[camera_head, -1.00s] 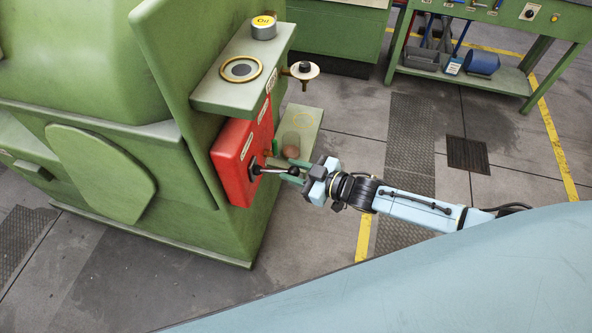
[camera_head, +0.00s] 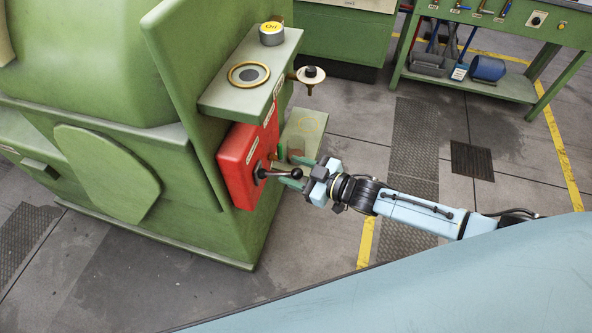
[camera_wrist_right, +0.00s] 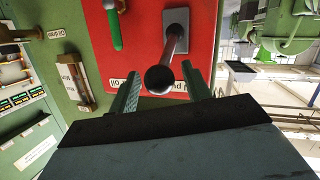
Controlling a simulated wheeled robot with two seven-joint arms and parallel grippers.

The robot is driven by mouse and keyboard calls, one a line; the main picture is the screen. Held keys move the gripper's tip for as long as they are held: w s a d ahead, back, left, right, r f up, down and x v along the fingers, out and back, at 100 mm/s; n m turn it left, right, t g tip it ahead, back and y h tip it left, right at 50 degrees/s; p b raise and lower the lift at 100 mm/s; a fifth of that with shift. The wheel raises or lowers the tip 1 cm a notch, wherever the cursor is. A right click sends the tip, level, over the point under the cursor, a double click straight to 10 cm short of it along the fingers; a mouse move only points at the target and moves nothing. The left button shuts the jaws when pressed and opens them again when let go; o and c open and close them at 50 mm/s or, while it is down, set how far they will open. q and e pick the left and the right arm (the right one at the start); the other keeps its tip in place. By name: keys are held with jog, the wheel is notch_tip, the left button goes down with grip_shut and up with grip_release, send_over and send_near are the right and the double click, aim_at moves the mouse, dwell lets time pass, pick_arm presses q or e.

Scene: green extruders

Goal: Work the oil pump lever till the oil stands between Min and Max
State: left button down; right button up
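The red oil pump box (camera_head: 241,160) is fixed to the side of the green machine. Its lever (camera_head: 278,173) sticks out to the right and ends in a black knob (camera_head: 297,173). My right gripper (camera_head: 299,174) is at the knob. In the right wrist view the knob (camera_wrist_right: 159,79) lies between the two green fingers (camera_wrist_right: 162,92), with a gap on each side. An upright sight glass with small labels (camera_wrist_right: 76,84) is left of the red plate in the wrist view; I cannot read the oil level. My left gripper is not in view.
A ledge (camera_head: 215,97) with an oil cap (camera_head: 272,34) and a round ring (camera_head: 248,74) overhangs the box. A green workbench (camera_head: 470,85) is at the back right. Floor to the right is open.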

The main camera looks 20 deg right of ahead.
jog(key=shift+s+d, duration=0.15)
jog(key=shift+s+d, duration=0.15)
jog(key=shift+s, duration=0.05)
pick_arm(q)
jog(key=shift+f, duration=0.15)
pick_arm(e)
jog(key=v, duration=1.2)
jog(key=shift+s+d+r, duration=0.15)
jog(key=shift+s+d, duration=0.05)
jog(key=shift+s, duration=0.05)
jog(key=shift+o, duration=0.2)
